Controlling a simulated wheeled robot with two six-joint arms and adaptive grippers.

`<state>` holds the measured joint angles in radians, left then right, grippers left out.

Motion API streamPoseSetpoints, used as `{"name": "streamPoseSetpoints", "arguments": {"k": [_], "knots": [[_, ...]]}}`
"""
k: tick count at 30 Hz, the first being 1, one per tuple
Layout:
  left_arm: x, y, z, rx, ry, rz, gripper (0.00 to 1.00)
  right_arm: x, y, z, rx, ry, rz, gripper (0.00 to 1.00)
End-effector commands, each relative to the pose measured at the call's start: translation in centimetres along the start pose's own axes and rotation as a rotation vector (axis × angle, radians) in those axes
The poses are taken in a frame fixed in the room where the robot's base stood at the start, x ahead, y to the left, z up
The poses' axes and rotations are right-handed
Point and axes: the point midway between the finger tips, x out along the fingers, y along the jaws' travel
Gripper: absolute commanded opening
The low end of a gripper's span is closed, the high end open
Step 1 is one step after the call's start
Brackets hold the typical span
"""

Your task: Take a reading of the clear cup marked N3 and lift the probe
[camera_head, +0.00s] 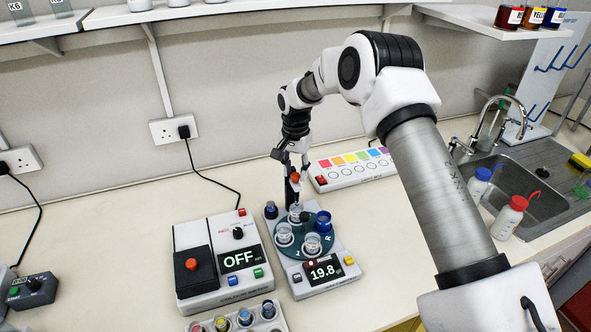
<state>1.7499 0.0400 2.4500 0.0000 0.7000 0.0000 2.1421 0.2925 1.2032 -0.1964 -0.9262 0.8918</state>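The meter (335,287) stands mid-bench with its display lit at 19.8. Its dark green turntable (296,252) carries three clear cups, at the back (296,213), left (284,236) and front (311,244), and a blue cup (323,222) at the right. The cup marks are too small to read, so I cannot tell which is N3. The red-topped probe (295,177) is over the back cup; whether its tip is inside is unclear. My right gripper (291,162) is at the probe's top; its grip is unclear. My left gripper is out of view.
A control box (212,284) showing OFF stands left of the meter. A rack of coloured vials (236,321) is in front. A colour strip panel (350,168) lies behind, to the right. A sink (530,195) and wash bottles (508,218) are at right.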

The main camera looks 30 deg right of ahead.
Motion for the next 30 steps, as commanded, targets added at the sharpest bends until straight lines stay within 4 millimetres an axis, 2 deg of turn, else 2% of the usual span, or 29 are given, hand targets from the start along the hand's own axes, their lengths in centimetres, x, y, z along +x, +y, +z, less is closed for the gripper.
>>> {"name": "streamPoseSetpoints", "arguments": {"k": [5, 12, 18, 21, 30], "knots": [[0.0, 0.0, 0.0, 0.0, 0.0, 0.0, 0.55, -1.5, 0.0, 0.0, 0.0, 0.0, -0.001, 0.38], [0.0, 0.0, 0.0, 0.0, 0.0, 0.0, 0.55, -7.5, -0.1, -0.1, 0.0, 0.002, -0.004, 0.38], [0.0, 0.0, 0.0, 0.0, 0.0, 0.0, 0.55, -11.2, 0.0, -0.2, 0.001, 0.001, -0.003, 0.38], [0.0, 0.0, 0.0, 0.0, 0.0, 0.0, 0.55, -11.9, 0.0, -0.1, 0.001, -0.001, 0.0, 0.38], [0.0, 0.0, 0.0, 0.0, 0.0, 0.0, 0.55, -11.9, 0.0, -0.1, 0.001, -0.001, 0.0, 0.38]]}}
